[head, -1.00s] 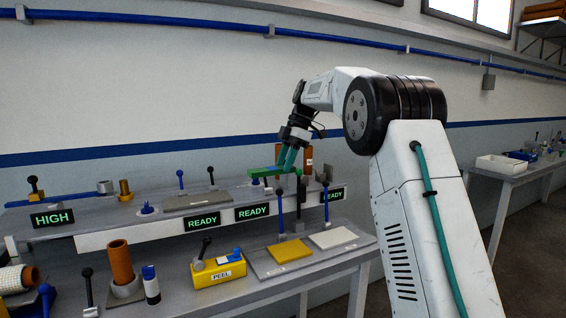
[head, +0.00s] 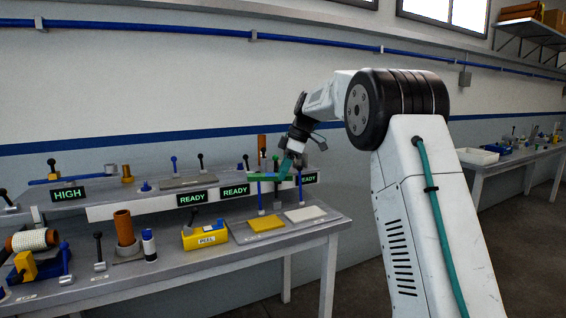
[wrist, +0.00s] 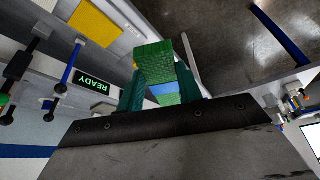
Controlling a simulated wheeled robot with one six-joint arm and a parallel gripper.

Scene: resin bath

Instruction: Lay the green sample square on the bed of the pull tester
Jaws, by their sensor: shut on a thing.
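My gripper (head: 286,172) is shut on the green sample square (head: 262,176), which sticks out to the left of the fingers in the head view. In the wrist view the green square (wrist: 155,62) shows between the two teal fingers of my gripper (wrist: 162,88), with a patch of blue behind. The square is held in the air in front of the bench. A yellow unit marked PEEL (head: 206,237) stands on the lower bench. I cannot tell which device is the pull tester; no such label is readable.
A yellow square (head: 266,223) and a white square (head: 304,214) lie on grey plates at the bench's right end. Blue and black levers stand near them. Open floor lies right of the bench.

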